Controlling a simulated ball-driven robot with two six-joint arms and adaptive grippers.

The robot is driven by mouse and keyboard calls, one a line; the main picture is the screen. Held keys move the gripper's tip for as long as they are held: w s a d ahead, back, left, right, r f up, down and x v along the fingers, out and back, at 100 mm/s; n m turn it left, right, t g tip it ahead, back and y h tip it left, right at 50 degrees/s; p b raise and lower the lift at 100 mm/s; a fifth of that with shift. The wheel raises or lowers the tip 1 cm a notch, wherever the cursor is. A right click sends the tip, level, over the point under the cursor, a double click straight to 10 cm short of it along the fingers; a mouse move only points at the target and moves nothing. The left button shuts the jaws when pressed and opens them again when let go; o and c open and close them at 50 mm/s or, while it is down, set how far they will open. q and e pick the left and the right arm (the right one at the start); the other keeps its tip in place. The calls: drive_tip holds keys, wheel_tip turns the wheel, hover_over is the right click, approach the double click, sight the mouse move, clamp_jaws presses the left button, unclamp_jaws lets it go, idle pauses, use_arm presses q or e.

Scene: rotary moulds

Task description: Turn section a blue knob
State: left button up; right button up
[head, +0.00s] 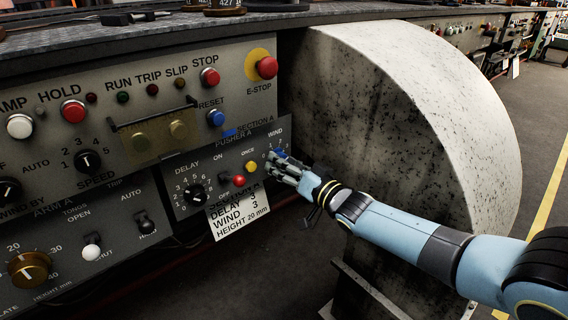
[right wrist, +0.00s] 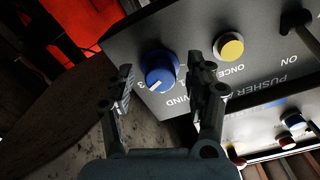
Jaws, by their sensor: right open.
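The blue knob (right wrist: 159,72) is on the Pusher A panel at the word WIND, with a white pointer mark towards a 3 in the right wrist view. In the head view a small blue part of it (head: 281,154) shows behind my right gripper (head: 272,165), which hides the rest. In the right wrist view my right gripper (right wrist: 162,78) is open, with one finger on each side of the knob. I cannot tell whether the fingers touch it. The blue Section A label (head: 252,125) is above the panel text. My left gripper is not in view.
A yellow button (head: 251,166) and a red button (head: 239,181) sit left of my right gripper. The black delay knob (head: 194,195) is further left. A white card (head: 239,214) hangs below, reading DELAY 3, WIND 3. A large speckled drum (head: 400,110) stands close on the right.

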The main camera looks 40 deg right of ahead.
drive_tip(key=s, duration=1.1)
drive_tip(key=shift+s+d, duration=0.2)
drive_tip(key=shift+d, duration=0.25)
drive_tip(key=shift+f, duration=0.1)
drive_tip(key=s+a+f+g+h, duration=0.3)
drive_tip(key=s+f+g, duration=0.8)
drive_tip(key=s+f, duration=1.4)
drive_tip(key=s+a+f+n+g, duration=0.2)
drive_tip(key=s+f+n+g, duration=0.3)
drive_tip(key=s, duration=0.7)
use_arm(q)
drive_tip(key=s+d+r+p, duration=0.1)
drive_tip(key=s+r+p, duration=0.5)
drive_tip(key=p, duration=0.6)
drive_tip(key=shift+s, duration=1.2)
use_arm(e)
drive_tip(key=s+a+r+g, duration=0.1)
drive_tip(key=s+r, duration=0.4)
drive_tip(key=s, duration=0.4)
drive_tip(key=shift+s+m+g+y, duration=0.3)
drive_tip(key=shift+s+m+y, duration=0.05)
drive_tip(key=shift+m+y, duration=0.05)
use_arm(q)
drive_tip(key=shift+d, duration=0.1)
use_arm(e)
drive_tip(key=shift+r, duration=0.1)
